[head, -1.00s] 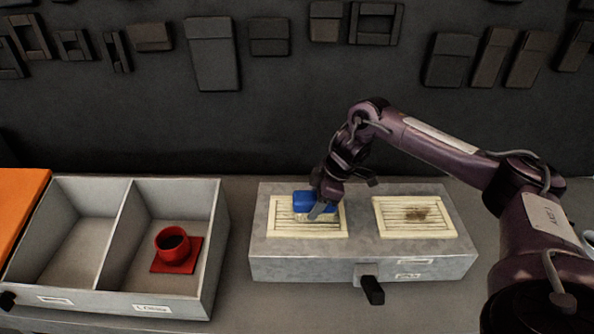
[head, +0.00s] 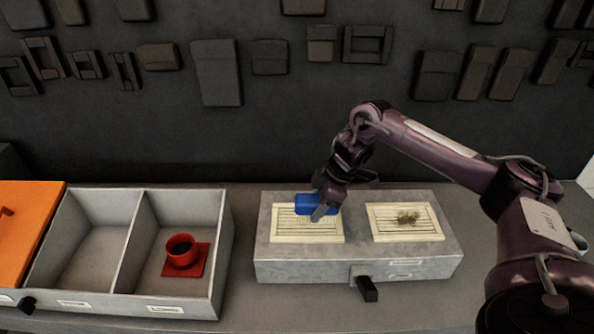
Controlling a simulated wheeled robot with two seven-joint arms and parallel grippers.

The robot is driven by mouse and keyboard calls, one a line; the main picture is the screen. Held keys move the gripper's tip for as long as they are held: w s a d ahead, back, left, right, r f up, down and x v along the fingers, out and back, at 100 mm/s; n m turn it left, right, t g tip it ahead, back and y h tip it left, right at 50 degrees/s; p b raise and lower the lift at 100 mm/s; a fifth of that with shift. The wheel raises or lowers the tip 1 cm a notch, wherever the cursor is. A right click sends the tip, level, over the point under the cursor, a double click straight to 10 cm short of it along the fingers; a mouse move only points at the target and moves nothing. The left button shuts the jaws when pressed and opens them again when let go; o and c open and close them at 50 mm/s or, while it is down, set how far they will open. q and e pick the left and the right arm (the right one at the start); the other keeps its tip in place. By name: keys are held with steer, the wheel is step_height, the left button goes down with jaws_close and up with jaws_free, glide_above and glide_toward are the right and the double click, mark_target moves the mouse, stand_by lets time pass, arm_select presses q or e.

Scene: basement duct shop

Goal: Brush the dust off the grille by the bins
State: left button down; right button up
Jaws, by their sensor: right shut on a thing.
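Two cream grilles are set in the top of a grey metal box (head: 356,267). The left grille (head: 290,238), nearer the bins, shows no clear dust on its visible part; its back right part is hidden. The right grille (head: 432,233) has a brown patch of dust (head: 408,218) in its middle. My right gripper (head: 321,212) is shut on a blue brush (head: 308,203), held at the back of the left grille. I cannot tell whether the brush touches the slats. My left gripper is not in view.
An open two-compartment bin tray (head: 48,240) stands to the left. Its right compartment holds a red cup (head: 181,250) with dark contents on a red mat (head: 198,268). An orange lid or panel (head: 22,225) is at the far left. A black handle (head: 367,288) juts from the box's front.

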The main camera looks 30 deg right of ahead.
steer(key=shift+a+r+p, duration=0.1)
steer(key=shift+r+p, duration=0.55)
steer(key=shift+r, duration=0.6)
